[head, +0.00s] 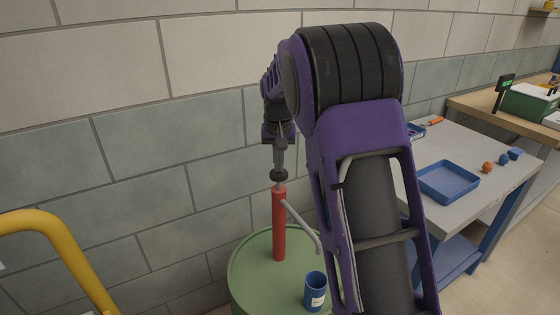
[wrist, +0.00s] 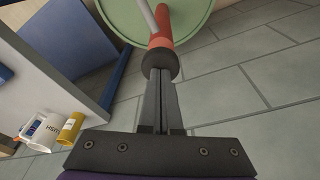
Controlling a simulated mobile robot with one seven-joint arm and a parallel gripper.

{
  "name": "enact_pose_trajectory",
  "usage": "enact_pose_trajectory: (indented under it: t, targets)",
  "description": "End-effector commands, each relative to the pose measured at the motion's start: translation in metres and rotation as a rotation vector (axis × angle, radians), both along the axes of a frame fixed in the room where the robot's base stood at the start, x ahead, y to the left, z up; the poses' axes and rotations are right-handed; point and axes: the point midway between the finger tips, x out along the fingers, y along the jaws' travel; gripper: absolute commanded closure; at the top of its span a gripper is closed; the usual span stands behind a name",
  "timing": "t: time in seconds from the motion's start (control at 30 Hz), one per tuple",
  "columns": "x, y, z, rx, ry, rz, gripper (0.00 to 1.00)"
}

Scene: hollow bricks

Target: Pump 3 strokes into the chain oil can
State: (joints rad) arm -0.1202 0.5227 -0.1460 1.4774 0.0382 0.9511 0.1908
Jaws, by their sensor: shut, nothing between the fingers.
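A red hand pump (head: 279,225) stands upright on a green drum (head: 245,265), with a black knob (head: 279,176) on top and a grey spout (head: 303,226) sloping down to the right. A blue can (head: 315,288) with a white label stands on the drum under the spout's end; I cannot read the label. My gripper (head: 279,168) points down onto the knob from above. In the wrist view the shut fingers (wrist: 161,78) meet at the knob (wrist: 160,65), seemingly touching it, with nothing between them. The red pump body (wrist: 161,30) shows beyond.
A grey workbench (head: 470,145) at the right holds a blue tray (head: 448,182) and small coloured pieces. A yellow rail (head: 60,245) stands at the left. A block wall is close behind the drum.

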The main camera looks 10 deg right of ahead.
Motion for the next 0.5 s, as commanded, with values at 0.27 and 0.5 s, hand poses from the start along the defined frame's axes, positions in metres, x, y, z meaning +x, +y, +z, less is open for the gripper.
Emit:
enact_pose_trajectory:
  t: [0.27, 0.5]
  targets:
    - [-0.001, 0.0, 0.019, -0.001, 0.002, 0.0, 1.0]
    - [0.0, 0.0, 0.034, 0.0, 0.001, 0.0, 1.0]
